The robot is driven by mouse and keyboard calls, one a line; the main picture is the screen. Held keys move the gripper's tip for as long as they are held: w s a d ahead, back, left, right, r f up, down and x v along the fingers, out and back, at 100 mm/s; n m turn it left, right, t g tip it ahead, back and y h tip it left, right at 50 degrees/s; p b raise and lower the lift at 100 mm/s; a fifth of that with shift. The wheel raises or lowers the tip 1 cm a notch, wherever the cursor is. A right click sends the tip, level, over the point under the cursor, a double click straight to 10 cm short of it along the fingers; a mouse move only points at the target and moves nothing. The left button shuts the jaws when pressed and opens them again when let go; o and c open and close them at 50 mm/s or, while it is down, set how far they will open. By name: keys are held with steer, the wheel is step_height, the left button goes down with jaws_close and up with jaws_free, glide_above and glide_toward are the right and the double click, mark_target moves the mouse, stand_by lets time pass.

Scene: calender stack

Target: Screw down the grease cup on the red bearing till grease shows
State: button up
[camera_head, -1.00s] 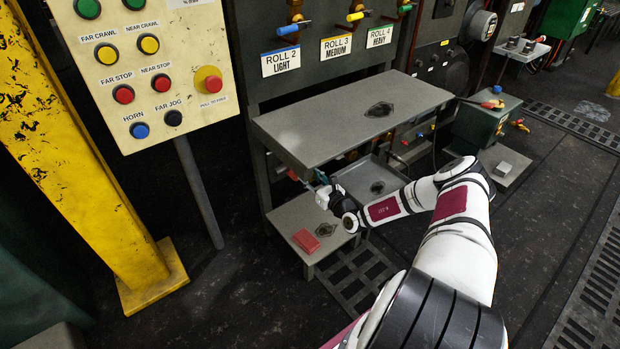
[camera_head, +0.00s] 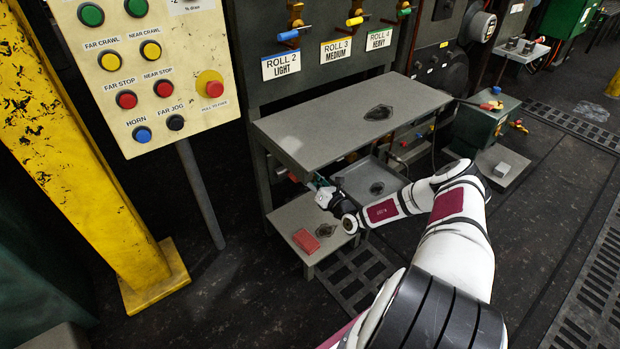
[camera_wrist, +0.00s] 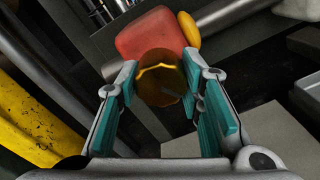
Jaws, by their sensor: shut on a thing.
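In the wrist view the red bearing (camera_wrist: 150,33) is a red rounded block just beyond my fingertips. A brass-coloured round cup (camera_wrist: 160,82) with a fluted rim, the grease cup, sits in front of it. My gripper (camera_wrist: 163,88) has its teal pads on both sides of the cup and is shut on it. No grease can be made out. In the head view my gripper (camera_head: 318,183) reaches under the front edge of the grey table, which largely hides the bearing and cup.
A grey table top (camera_head: 330,125) stands close above my gripper. A lower shelf (camera_head: 290,220) holds a red block (camera_head: 305,240). A yellow post (camera_head: 90,160) and a button panel (camera_head: 150,70) stand at left. In the wrist view a yellow knob (camera_wrist: 188,30) sits beside the bearing.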

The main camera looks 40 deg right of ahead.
steer(key=shift+m, duration=1.3)
steer(key=o, duration=1.2)
steer(key=shift+s, duration=0.1)
steer(key=s, duration=1.2)
